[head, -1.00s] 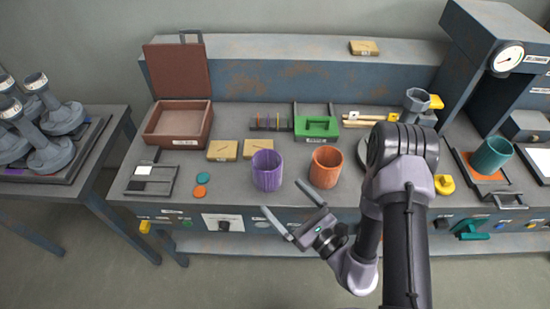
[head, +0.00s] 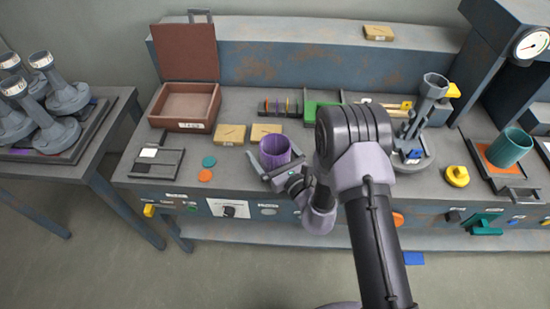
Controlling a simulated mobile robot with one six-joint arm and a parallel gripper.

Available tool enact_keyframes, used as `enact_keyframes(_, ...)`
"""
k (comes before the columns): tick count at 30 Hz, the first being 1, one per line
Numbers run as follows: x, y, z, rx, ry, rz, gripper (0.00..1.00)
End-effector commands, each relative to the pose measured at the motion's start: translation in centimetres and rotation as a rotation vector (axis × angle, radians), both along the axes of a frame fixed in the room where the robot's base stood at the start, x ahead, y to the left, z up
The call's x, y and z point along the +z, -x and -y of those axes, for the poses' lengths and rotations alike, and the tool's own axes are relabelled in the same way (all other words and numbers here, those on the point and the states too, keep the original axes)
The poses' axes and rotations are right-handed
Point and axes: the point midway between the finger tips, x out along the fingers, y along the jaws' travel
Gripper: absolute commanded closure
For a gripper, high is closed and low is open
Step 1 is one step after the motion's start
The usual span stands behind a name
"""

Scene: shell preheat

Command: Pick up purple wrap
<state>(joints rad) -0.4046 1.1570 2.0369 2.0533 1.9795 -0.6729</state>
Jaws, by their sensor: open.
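The purple wrap (head: 275,152), a cup-like open cylinder, stands upright on the workbench near its front edge. My gripper (head: 272,164) is open and has come to the wrap from the front right. Its fingers seem to lie on either side of the wrap, one to the left and one to the right. The lower front of the wrap is partly hidden by the gripper, and I cannot tell whether the fingers touch it.
Two tan blocks (head: 231,134) lie behind and left of the wrap, with teal (head: 209,161) and orange discs (head: 205,175) at left. An open brown box (head: 184,127) stands behind them. The orange cup is hidden behind my arm.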

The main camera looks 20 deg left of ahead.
Motion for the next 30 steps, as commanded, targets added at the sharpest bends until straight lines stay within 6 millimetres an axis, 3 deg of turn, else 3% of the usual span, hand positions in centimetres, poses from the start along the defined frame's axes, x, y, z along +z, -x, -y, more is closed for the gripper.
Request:
enact_keyframes(7,0.1,-0.3,-0.3,0.0,0.0,-0.001,0.0)
enact_keyframes(17,0.1,-0.3,-0.3,0.0,0.001,-0.001,0.63)
enact_keyframes(25,0.4,-0.3,-0.3,0.0,0.0,0.0,0.63)
enact_keyframes(30,2.5,-0.3,-0.3,0.0,0.001,0.001,0.63)
